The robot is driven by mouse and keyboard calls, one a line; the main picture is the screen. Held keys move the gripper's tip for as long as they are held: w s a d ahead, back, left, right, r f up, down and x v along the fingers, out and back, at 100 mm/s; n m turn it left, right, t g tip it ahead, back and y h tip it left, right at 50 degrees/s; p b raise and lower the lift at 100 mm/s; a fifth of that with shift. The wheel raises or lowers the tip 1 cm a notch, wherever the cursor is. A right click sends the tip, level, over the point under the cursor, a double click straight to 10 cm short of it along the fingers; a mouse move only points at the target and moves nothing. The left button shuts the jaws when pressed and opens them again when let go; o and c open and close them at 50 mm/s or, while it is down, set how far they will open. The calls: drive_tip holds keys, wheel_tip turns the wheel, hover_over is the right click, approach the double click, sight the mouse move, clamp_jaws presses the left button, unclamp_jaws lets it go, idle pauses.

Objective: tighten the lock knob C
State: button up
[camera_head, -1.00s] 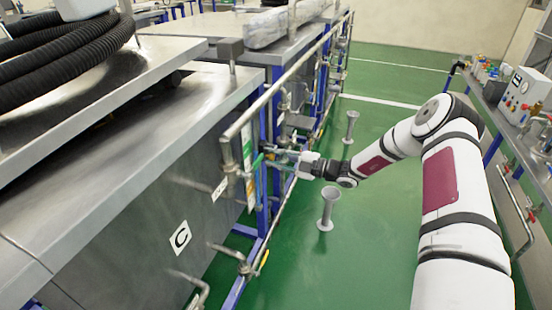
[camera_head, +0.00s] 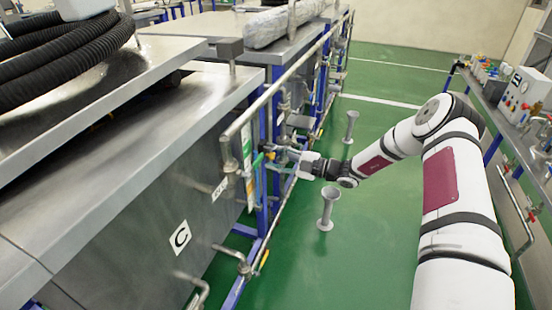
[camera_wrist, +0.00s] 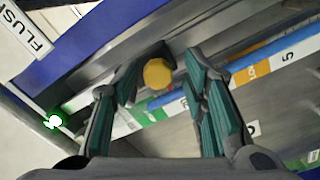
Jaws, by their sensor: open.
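A yellow, many-sided knob (camera_wrist: 158,73) shows in the wrist view, on a dark mount against the metal frame. My gripper (camera_wrist: 163,84) is open, with one teal-padded finger on each side of the knob. The knob lies between the fingertips in the picture; I cannot tell whether they touch it. In the head view my gripper (camera_head: 284,157) is beside the rail and pipes at the bench's edge. The knob cannot be made out clearly there. A white plate with a black C-like mark (camera_head: 180,237) is on the metal panel at the near left.
Metal-topped benches (camera_head: 190,115) line the left, with a pipe rail (camera_head: 290,75) along their edge. Grey floor stands (camera_head: 328,208) rise near my arm. In the wrist view a "FLUSH" sign (camera_wrist: 25,32) and coloured label strips (camera_wrist: 270,65) surround the knob. Green floor (camera_head: 385,215) is open.

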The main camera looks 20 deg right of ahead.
drive_tip(key=v, duration=0.8)
idle(0.4)
